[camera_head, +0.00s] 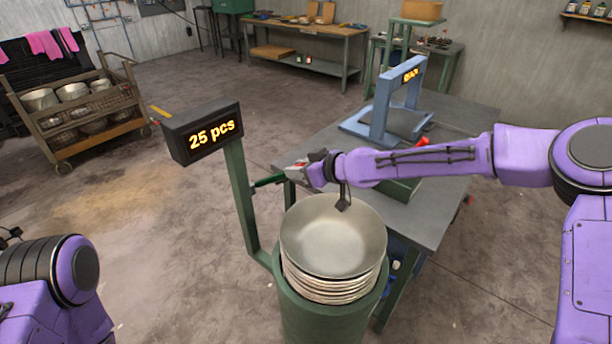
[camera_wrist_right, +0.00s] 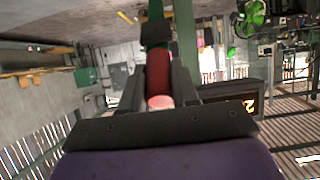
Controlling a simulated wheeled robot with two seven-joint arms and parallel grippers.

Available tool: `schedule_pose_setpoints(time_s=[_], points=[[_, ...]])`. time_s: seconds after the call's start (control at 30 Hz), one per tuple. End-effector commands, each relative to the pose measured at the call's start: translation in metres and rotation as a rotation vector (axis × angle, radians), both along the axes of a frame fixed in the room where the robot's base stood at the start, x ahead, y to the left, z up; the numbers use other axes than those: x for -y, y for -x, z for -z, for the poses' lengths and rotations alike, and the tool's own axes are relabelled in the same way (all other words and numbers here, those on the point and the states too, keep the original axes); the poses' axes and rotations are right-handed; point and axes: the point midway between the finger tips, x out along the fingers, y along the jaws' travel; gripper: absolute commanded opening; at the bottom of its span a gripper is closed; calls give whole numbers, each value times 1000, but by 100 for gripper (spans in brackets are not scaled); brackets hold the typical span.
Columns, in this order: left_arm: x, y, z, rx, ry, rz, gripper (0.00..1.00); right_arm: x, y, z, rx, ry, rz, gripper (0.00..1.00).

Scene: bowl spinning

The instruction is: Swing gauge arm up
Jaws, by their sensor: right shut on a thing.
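The gauge arm (camera_head: 268,181) is a short dark green bar on the green post (camera_head: 239,195) that carries the "25 pcs" display (camera_head: 205,133). It sticks out to the right, roughly level, above the back of the bowl stack. My right gripper (camera_head: 298,171) is at its end. In the right wrist view the gripper (camera_wrist_right: 158,88) is shut on the arm's red handle (camera_wrist_right: 158,70), one finger on each side. The stacked metal bowls (camera_head: 333,237) stand in a green round holder (camera_head: 320,318) in front. My left gripper is out of view.
A grey table (camera_head: 440,215) stands behind and right of the stack, with a blue frame (camera_head: 382,103) on it. A cart of pots (camera_head: 75,105) is at the far left. A workbench (camera_head: 310,42) is at the back. The floor left of the post is clear.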

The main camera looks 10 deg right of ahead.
Motion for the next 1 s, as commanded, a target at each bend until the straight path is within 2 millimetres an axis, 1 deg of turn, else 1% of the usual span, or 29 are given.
schedule_pose_setpoints(time_s=[0.03, 0.27, 0.33, 0.5, 0.6, 0.7, 0.93, 1.0], points=[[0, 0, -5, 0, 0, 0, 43, -2, -3, -8, 2, -2, 2, 10], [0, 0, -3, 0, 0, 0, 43, -2, -4, -7, 2, -3, 3, 10], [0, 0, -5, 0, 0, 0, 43, -4, -5, -9, 1, -2, 1, 10], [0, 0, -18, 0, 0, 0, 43, -16, -21, -29, 3, 0, 1, 11], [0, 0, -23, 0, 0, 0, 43, -22, -28, -38, 3, -1, 1, 12], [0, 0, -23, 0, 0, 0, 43, -24, -32, -40, 2, -2, 1, 13], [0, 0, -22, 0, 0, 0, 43, -24, -32, -39, 1, -1, 1, 13], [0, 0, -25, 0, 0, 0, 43, -27, -35, -42, 1, 0, 1, 13]])
